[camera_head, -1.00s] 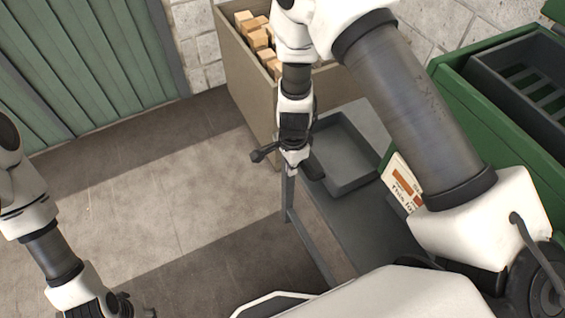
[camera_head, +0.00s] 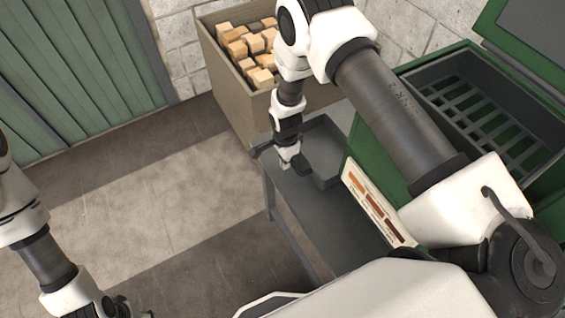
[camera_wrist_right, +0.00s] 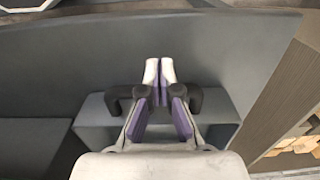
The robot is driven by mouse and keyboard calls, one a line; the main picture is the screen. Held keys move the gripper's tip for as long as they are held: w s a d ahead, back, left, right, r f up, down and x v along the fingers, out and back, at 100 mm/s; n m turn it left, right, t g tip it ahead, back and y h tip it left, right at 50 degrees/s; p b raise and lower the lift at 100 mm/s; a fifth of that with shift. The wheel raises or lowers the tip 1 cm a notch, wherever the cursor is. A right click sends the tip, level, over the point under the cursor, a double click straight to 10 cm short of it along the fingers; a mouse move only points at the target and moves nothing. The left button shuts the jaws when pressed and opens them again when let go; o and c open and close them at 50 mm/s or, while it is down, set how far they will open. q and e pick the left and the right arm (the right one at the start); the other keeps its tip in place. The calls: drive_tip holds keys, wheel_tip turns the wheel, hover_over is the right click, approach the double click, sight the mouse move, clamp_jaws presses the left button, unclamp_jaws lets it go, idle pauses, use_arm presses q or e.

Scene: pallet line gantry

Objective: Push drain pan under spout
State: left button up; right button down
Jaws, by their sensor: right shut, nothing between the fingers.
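The drain pan (camera_head: 322,183) is a shallow dark grey tray on a grey metal table in the head view, partly hidden behind my right arm. My right gripper (camera_head: 291,166) is shut and empty at the pan's left side, low over the table; I cannot tell whether it touches the pan. In the right wrist view its fingertips (camera_wrist_right: 159,72) are together in front of a broad grey surface. My left gripper (camera_head: 122,305) is partly in view at the bottom left, and its fingers are unclear. I cannot make out the spout.
A green washer (camera_head: 352,150) with a slatted basin (camera_head: 480,110) and raised lid stands right of the pan. A tan bin (camera_head: 225,85) of wooden blocks is behind the table (camera_head: 325,222). The floor left of the table is clear.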

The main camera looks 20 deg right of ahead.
sight(316, 153)
drive_tip(key=d, duration=0.3)
drive_tip(key=w+d, duration=0.1)
drive_tip(key=d, duration=0.2)
drive_tip(key=d+p, duration=0.1)
drive_tip(key=d, duration=0.2)
drive_tip(key=shift+w+f, duration=0.25)
drive_tip(key=shift+w, duration=0.05)
drive_tip(key=d, duration=0.3)
drive_tip(key=shift+s+d, duration=0.1)
drive_tip(key=shift+s, duration=0.15)
use_arm(q)
drive_tip(key=shift+w+a, duration=0.2)
drive_tip(key=shift+w, duration=0.1)
use_arm(e)
drive_tip(key=shift+w, duration=0.15)
